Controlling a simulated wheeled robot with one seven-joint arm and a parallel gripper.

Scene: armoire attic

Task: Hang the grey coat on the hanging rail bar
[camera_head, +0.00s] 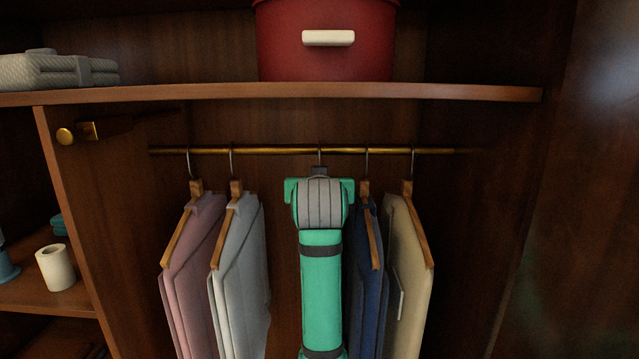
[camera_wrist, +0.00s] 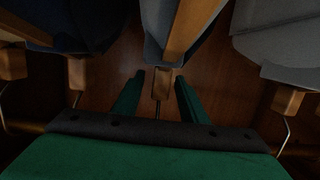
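The brass hanging rail bar (camera_head: 270,151) runs across the wardrobe. In the wrist view, a grey-blue garment (camera_wrist: 151,20), seemingly the grey coat, hangs on a wooden hanger (camera_wrist: 163,83). Its hanger neck is between the two green fingers of my gripper (camera_wrist: 160,76), which stand apart with visible gaps at its sides. In the head view, my arm hides this garment, but its hook (camera_head: 320,155) shows at the bar, seemingly over it. My gripper is just below the middle of the bar. A lighter grey garment (camera_head: 241,275) hangs to the left of my arm.
A mauve garment (camera_head: 192,275) hangs at the far left of the rail. A navy garment (camera_head: 365,290) and a beige one (camera_head: 410,275) hang close on the right. A shelf (camera_head: 200,94) bearing a red box (camera_head: 325,60) is above the bar.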

